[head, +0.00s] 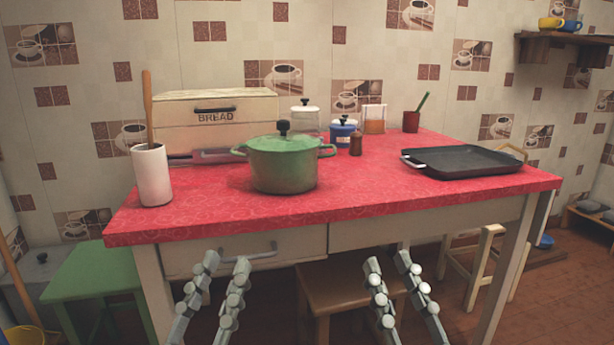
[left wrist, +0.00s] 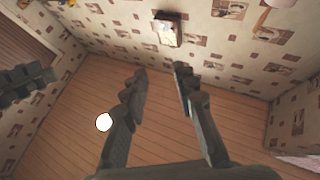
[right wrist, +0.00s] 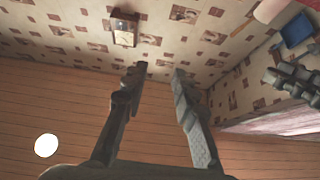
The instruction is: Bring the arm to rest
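My left gripper (head: 228,260) is in front of the red-topped table, low in the head view, with its fingers apart and nothing between them. The left wrist view also shows its two fingers (left wrist: 160,75) apart and empty. My right gripper (head: 387,262) is to its right, also in front of the table, with its fingers apart and empty. The right wrist view shows the same open fingers (right wrist: 158,68). Neither gripper appears to hold anything.
The red table (head: 400,200) carries a green lidded pot (head: 283,165), a black griddle (head: 462,162), a white utensil holder (head: 152,178), a bread box (head: 215,120) and several small jars at the back. A green stool (head: 95,270) and a brown stool (head: 345,280) stand low.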

